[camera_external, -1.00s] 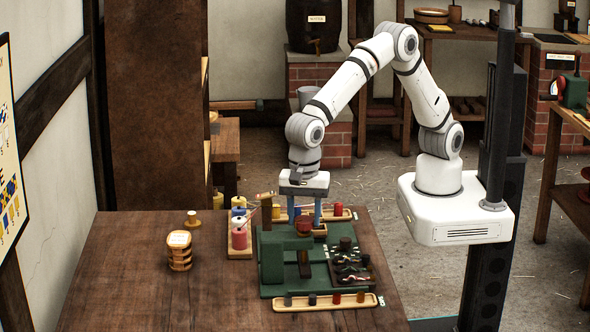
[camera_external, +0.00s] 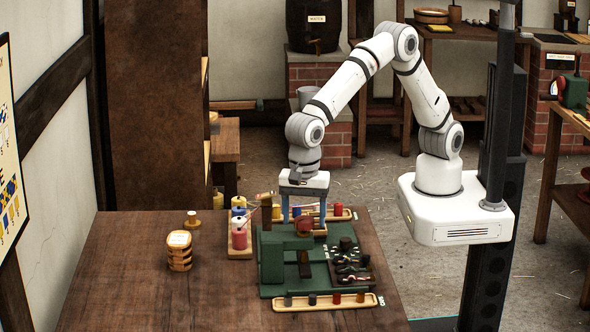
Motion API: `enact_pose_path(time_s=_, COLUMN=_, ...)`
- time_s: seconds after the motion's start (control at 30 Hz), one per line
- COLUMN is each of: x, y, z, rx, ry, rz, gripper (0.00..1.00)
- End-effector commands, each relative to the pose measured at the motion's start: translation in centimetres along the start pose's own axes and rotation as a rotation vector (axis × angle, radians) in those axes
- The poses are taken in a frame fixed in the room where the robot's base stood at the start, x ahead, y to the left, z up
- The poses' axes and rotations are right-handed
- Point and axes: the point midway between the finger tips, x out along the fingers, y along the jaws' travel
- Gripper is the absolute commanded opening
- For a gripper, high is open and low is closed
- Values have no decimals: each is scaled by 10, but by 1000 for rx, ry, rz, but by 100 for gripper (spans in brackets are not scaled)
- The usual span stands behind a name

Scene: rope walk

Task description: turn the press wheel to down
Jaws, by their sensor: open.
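The green press (camera_external: 272,262) stands on a green base on the wooden table. A small dark red round part (camera_external: 304,224), which looks like the press wheel, sits at its back right. My gripper (camera_external: 303,220) points down over the press, with its two blue fingers apart, one on each side of the red part. I cannot tell whether the fingers touch it. The wheel's markings and its exact setting are too small to read.
A dark tray (camera_external: 352,268) with small pieces lies right of the press. A wooden tray of coloured pegs (camera_external: 325,302) lies in front. Spools (camera_external: 239,232) stand at the left, near a stacked wooden piece (camera_external: 179,250). The table's left side is mostly clear.

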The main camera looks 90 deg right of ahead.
Motion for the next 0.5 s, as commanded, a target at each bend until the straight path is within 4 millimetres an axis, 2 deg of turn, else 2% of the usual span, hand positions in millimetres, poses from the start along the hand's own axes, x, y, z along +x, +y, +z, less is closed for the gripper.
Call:
enact_pose_path(time_s=0.17, x=-18, y=-1, z=1, rx=0, ry=-4, rz=-3, gripper=66)
enact_pose_path(time_s=0.3, x=-43, y=-1, z=1, rx=0, ry=-4, rz=-3, gripper=66)
enact_pose_path(time_s=0.5, x=-70, y=-1, z=1, rx=0, ry=-3, rz=-2, gripper=66)
